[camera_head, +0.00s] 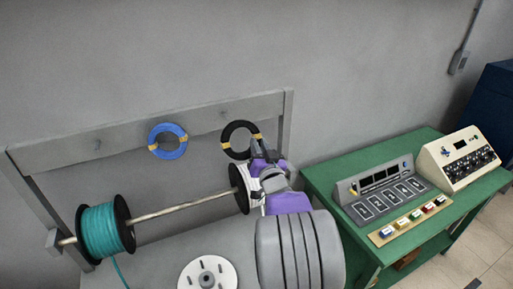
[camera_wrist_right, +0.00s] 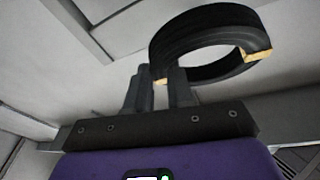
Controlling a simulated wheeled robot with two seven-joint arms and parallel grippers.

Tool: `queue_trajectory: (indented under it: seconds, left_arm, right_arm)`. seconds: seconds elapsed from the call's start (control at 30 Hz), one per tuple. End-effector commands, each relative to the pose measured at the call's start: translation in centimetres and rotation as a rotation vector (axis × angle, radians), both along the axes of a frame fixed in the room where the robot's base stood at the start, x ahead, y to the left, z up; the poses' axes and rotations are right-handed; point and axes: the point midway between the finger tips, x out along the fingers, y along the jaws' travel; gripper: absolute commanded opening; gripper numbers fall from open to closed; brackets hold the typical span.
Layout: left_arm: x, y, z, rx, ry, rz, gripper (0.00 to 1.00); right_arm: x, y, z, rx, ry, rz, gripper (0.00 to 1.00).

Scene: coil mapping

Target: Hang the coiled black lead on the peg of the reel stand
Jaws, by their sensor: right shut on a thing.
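The coiled black lead (camera_head: 228,133) is a ring with yellow ties. My right gripper (camera_head: 257,150) is shut on its lower right side and holds it in front of the reel stand's grey crossbar (camera_head: 60,148). A small peg (camera_head: 224,113) shows on the crossbar just above and left of the ring, outside its opening. In the right wrist view, the black lead (camera_wrist_right: 205,30) rises tilted above the fingers (camera_wrist_right: 160,75), its opening clear. I cannot tell how far it is from the crossbar. My left gripper is not in view.
A blue coil (camera_head: 155,142) is at the crossbar's middle; another bare peg (camera_head: 97,146) is at left. Below runs a rod (camera_head: 180,206) with a teal wire spool (camera_head: 100,232). A green bench (camera_head: 325,178) with control panels stands at right.

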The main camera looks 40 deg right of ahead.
Motion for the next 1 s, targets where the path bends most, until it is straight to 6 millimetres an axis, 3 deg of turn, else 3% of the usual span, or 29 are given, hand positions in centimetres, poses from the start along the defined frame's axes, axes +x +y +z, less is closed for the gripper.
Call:
queue_trajectory:
  seconds: [0.5,1.0]
  left_arm:
    - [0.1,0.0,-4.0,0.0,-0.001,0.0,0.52]
    - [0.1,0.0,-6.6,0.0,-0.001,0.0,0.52]
  right_arm:
    - [3.5,-1.0,-0.2,-0.003,-0.001,0.001,0.0]
    - [6.8,-2.1,-0.2,-0.004,-0.001,0.0,0.0]
